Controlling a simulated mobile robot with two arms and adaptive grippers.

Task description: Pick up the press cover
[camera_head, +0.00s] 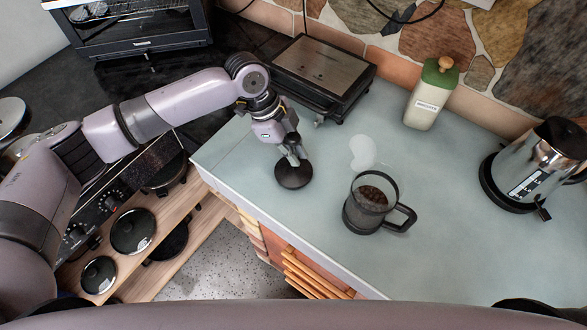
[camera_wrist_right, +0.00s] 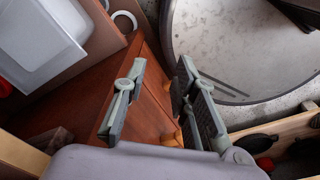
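The press cover (camera_head: 294,176) is a dark round disc at the left part of the pale counter. My left gripper (camera_head: 292,156) is directly over it, with its fingertips at the middle of the cover. The fingers hide the top of the cover, and I cannot tell if they grip it or if it touches the counter. The glass press (camera_head: 364,216), with a dark handle and dark contents, stands open to the right. My right gripper (camera_wrist_right: 160,104) shows in the right wrist view with its fingers apart and nothing between them, away from the counter top.
A contact grill (camera_head: 325,75) stands behind the left gripper. A green-topped bottle (camera_head: 428,100) is at the wall, and a kettle (camera_head: 535,165) is at the right. A pale spill-like patch (camera_head: 363,152) lies behind the press. The front right counter is clear.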

